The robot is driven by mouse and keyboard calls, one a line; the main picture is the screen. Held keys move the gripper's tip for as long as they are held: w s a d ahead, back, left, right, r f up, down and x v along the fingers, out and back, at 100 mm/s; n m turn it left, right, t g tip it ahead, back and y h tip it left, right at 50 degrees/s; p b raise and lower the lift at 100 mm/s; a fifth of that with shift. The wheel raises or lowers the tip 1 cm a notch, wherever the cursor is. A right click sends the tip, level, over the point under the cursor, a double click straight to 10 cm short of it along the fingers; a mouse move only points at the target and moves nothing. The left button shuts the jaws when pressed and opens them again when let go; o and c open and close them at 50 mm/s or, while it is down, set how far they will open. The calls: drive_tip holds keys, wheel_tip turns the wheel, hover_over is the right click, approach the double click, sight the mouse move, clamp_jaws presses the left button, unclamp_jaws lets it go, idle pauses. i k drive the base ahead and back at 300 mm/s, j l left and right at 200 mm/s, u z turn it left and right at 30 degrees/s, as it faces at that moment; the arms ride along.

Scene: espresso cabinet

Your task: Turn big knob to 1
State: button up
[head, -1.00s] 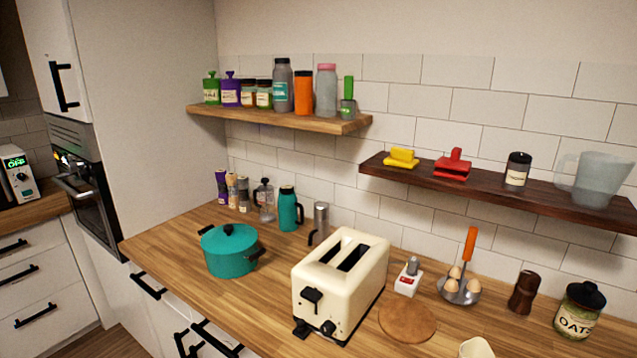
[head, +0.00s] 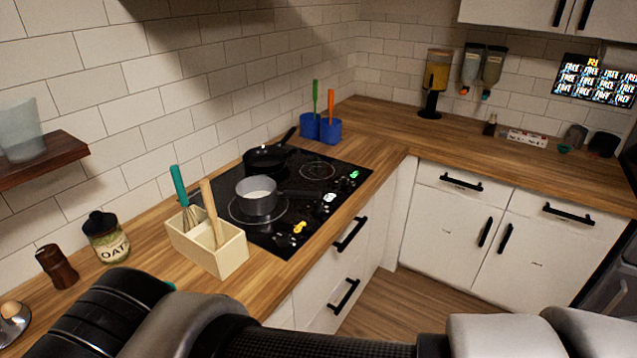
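The black cooktop (head: 232,238) lies in the counter at the middle of the head view. Small coloured knobs run along its right side: yellow knobs (head: 299,227) nearest, white knobs (head: 329,197) in the middle, and green knobs (head: 354,175) farthest. Their sizes and markings are too small to read, so I cannot tell which is the big knob or where it points. My arm crosses the bottom of the view, in front of the counter. My gripper's fingers do not show.
A grey saucepan (head: 257,196) and a black frying pan (head: 268,158) stand on the cooktop. A cream utensil box (head: 233,258) stands at its near left corner. An oat jar (head: 106,239) and a brown grinder (head: 58,268) are farther left. The right counter (head: 450,142) is mostly clear.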

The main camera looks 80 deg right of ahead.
sight(281, 238)
drive_tip(key=z, duration=2.25)
drive_tip(key=i+l+z, duration=0.1)
drive_tip(key=i+l, duration=0.3)
